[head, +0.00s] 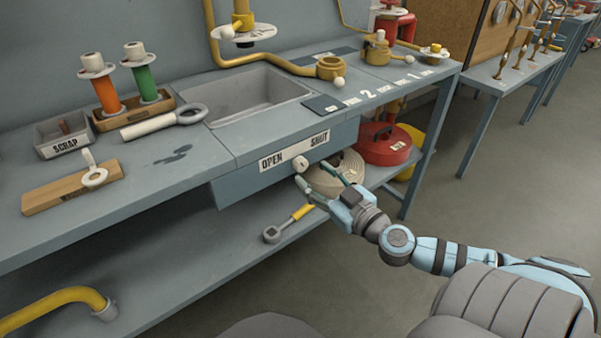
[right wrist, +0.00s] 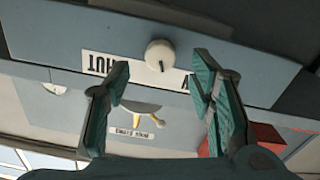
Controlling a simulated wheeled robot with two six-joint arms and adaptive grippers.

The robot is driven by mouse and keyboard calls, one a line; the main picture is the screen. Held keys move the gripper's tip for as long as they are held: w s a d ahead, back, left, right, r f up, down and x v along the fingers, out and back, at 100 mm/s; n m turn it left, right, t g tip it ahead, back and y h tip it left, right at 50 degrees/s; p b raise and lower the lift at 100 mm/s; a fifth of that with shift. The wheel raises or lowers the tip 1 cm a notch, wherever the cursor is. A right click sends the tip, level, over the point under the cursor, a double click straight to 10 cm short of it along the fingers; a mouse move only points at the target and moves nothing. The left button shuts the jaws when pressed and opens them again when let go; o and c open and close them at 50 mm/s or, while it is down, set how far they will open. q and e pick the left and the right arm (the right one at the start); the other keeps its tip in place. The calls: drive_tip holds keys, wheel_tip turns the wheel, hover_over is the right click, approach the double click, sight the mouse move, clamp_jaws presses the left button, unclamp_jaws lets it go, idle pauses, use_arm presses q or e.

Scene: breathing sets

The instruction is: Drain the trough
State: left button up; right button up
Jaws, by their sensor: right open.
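The trough (head: 262,92) is a grey rectangular basin sunk in the bench top; I cannot tell whether it holds liquid. A pale round knob (head: 301,163) sits on the bench's front panel, over a white strip (head: 274,161) reading OPEN at left and SHUT at right. My right gripper (head: 315,177) is open and empty just in front of and below the knob. In the right wrist view the knob (right wrist: 160,55) shows a small dark mark, beyond and between the spread fingertips (right wrist: 160,75) and apart from them. My left gripper is out of view.
A coiled hose (head: 337,174) and a red round container (head: 384,146) rest on the lower shelf behind my gripper. A yellow-handled tool (head: 288,224) lies on that shelf. A scrap tray (head: 65,136) and a white-handled tool (head: 165,122) are on the bench.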

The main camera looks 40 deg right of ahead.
sight(303, 166)
drive_tip(key=w, duration=0.5)
drive_tip(key=shift+d, duration=0.15)
drive_tip(key=shift+w, duration=0.55)
drive_tip(key=shift+p, duration=0.3)
drive_tip(key=c, duration=1.2)
